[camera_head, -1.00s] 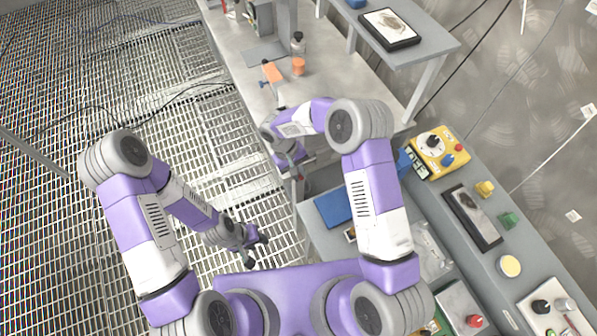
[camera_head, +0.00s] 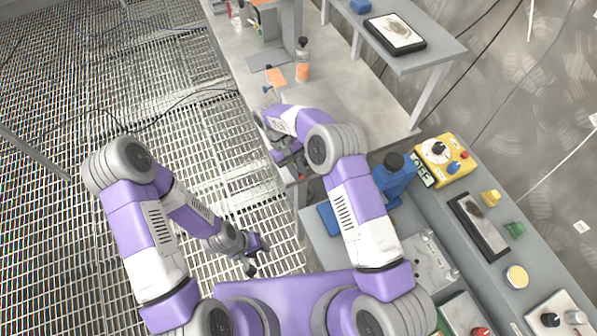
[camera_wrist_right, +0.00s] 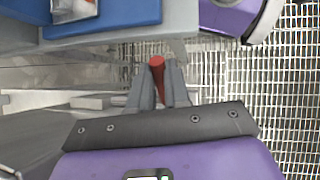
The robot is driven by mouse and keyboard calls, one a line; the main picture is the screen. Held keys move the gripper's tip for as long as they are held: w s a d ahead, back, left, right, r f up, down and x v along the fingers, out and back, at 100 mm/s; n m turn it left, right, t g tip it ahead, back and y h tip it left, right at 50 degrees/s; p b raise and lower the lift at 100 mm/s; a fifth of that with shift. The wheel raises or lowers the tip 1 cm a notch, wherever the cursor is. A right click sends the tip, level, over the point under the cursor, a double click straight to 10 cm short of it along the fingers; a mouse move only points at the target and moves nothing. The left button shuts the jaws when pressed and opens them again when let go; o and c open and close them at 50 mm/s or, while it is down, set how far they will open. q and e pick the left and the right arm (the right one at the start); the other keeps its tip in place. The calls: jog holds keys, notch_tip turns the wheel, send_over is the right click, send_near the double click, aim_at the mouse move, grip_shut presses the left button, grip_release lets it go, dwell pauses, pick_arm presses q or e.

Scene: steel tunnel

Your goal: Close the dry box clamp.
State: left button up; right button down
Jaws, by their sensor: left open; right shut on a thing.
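My right gripper (camera_wrist_right: 160,85) is shut on a red handle-like piece (camera_wrist_right: 157,62), whose rounded end shows between the fingertips in the right wrist view. In the head view the right gripper (camera_head: 295,172) hangs beside the near end of the long grey table, partly hidden by its own arm. The dry box and the rest of its clamp cannot be made out clearly. My left gripper (camera_head: 252,264) is open and empty, low over the metal grating and away from the tables.
The long grey table (camera_head: 350,105) holds a bottle (camera_head: 302,60) and an orange-headed tool (camera_head: 275,76). On the right bench are a blue device (camera_head: 395,178), a yellow control box (camera_head: 446,160) and a dark tray (camera_head: 478,226). A blue panel (camera_wrist_right: 100,20) edges the right wrist view.

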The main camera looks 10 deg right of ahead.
jog(key=c, duration=1.1)
grip_release()
jog(key=v, duration=0.7)
jog(key=shift+r, duration=0.25)
jog(key=shift+w+a, duration=0.1)
